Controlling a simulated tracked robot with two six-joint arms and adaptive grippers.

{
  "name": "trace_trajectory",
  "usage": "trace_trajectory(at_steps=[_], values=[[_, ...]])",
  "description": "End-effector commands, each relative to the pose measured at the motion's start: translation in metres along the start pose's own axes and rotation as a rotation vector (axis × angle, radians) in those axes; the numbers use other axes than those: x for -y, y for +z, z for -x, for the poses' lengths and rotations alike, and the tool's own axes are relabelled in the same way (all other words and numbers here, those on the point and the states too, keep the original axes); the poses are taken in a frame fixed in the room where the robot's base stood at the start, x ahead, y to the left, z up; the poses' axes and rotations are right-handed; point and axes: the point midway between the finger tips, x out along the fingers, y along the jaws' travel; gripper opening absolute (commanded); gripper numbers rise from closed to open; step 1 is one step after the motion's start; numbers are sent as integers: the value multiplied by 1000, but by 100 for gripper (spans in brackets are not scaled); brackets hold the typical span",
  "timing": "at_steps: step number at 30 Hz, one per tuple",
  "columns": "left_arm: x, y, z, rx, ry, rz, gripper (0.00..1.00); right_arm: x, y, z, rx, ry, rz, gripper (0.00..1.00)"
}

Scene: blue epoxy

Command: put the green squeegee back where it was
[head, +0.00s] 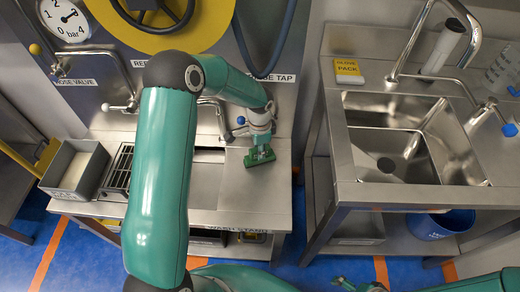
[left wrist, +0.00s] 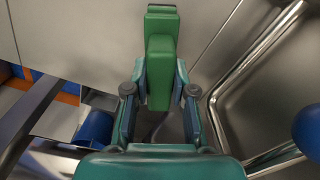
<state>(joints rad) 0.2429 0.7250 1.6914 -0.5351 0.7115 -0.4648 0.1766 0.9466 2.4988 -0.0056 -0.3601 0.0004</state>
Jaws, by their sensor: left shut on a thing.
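The green squeegee (head: 259,157) is at the right end of the steel wash stand (head: 235,215), in the head view. My left gripper (head: 260,143) is above it and shut on it. In the left wrist view, the squeegee (left wrist: 160,70) stands out between the two fingers of my left gripper (left wrist: 160,95), its crosspiece at the far end. I cannot tell whether the squeegee touches the stand top. My right gripper (head: 360,286) shows only in part at the bottom edge of the head view; its fingers are not clear.
A grey bin (head: 74,168) and a dark grate (head: 119,168) are on the stand's left side. A hose tap and pipes are on the back wall.

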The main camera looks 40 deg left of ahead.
Motion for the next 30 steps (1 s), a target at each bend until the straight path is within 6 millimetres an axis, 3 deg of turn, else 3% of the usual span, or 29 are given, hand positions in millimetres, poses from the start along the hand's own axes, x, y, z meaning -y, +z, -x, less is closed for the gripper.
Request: trace_trajectory(at_steps=[3, 4, 8, 20, 25, 30], values=[[0, 0, -3, 0, 0, 0, 0, -1, 0, -3, 0, 0, 0, 100], [0, 0, -2, 0, 0, 0, 28, -1, 0, -2, 0, 0, 0, 100], [0, 0, -2, 0, 0, 0, 49, -1, 0, -2, 0, 0, 0, 100], [1, 0, 3, -1, -1, 1, 49, 0, 0, 1, 0, 0, 0, 100], [1, 0, 24, -3, -3, 2, 49, 0, 0, 0, 0, 0, 0, 100], [2, 0, 58, -4, -5, 1, 49, 0, 0, -1, 0, 0, 0, 100]])
